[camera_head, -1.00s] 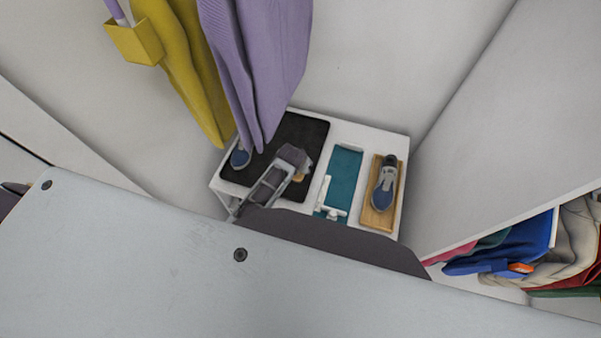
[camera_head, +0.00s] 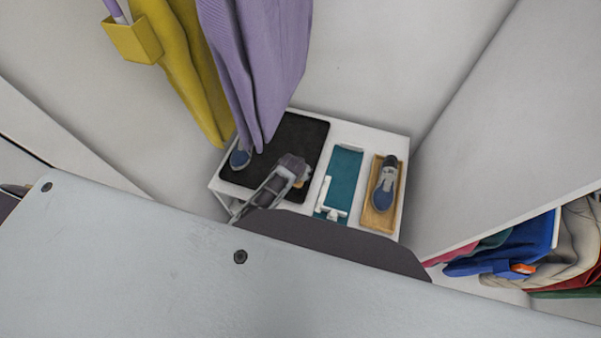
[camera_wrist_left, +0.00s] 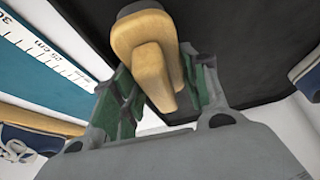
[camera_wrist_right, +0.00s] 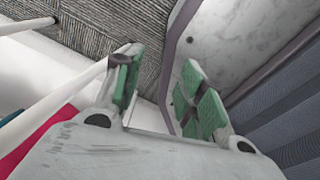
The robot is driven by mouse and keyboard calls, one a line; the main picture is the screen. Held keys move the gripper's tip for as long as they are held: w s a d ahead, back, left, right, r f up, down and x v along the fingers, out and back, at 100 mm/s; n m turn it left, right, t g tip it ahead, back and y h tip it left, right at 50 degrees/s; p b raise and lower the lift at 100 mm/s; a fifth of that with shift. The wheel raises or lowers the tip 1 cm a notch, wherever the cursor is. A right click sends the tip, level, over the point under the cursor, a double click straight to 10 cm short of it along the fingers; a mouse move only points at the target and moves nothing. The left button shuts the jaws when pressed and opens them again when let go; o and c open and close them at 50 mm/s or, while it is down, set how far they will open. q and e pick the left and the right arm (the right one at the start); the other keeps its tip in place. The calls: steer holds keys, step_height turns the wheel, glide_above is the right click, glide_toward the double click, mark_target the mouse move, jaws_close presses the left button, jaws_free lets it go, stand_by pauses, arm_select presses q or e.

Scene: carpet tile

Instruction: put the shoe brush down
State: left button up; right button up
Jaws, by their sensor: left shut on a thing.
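My left gripper (camera_wrist_left: 160,80) is shut on the shoe brush (camera_wrist_left: 147,42), which has a tan wooden body and a dark end. In the head view my left gripper (camera_head: 290,168) is over the right part of a black mat (camera_head: 301,132), and only a small tan bit of the brush (camera_head: 301,183) shows beside it. I cannot tell whether the brush touches the mat. My right gripper (camera_wrist_right: 163,85) is open and empty in the right wrist view; it is hidden in the head view.
The mat lies on a white bench (camera_head: 356,135). One blue shoe (camera_head: 240,159) is at the mat's left edge. Another shoe (camera_head: 385,187) stands on a wooden tray (camera_head: 377,219). A teal measuring board (camera_head: 345,165) lies between. Purple (camera_head: 262,60) and yellow (camera_head: 185,70) garments hang over the left side.

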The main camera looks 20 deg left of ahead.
arm_select(q)
steer(key=shift+f, duration=0.15)
arm_select(e)
steer(key=shift+d, duration=0.1)
arm_select(q)
steer(key=o, duration=1)
steer(key=shift+o, duration=0.2)
steer(key=shift+p+v, duration=0.4)
steer(key=shift+v, duration=1.8)
steer(key=v, duration=0.7)
steer(key=shift+s+r+p, duration=0.2)
steer(key=shift+r+p, duration=0.1)
steer(key=shift+p, duration=0.15)
arm_select(e)
steer(key=shift+s+a+r, duration=0.2)
steer(key=shift+r, duration=0.25)
steer(key=shift+s+a+r, duration=0.15)
steer(key=shift+a+r, duration=0.05)
steer(key=shift+r, duration=0.2)
